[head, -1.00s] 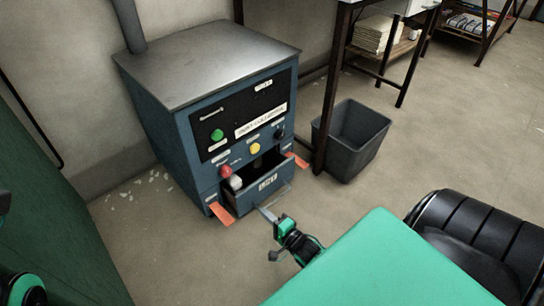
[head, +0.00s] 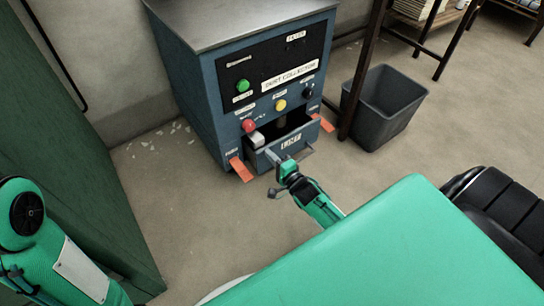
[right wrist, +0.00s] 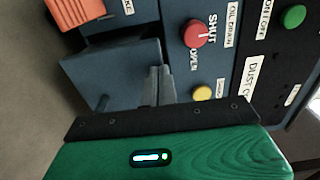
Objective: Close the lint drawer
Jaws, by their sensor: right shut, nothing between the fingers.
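The lint drawer (head: 287,150) is a blue-grey box low in the front of the blue dust collector (head: 265,95). It stands partly pulled out, and its dark inside shows from above. A thin bar handle runs along its front. My right gripper (head: 272,157) is shut and empty, with its fingertips at the drawer front, left of its label. In the right wrist view the shut fingers (right wrist: 159,86) lie over the edge of the drawer panel (right wrist: 125,72); I cannot tell whether they touch it. My left gripper is out of view; only my left arm shows at lower left.
A red knob (head: 249,126), a yellow button (head: 280,104) and a green button (head: 242,86) sit above the drawer. Orange floor tabs (head: 241,169) flank the cabinet. A grey bin (head: 384,106) and a dark table leg stand at right. Floor in front is clear.

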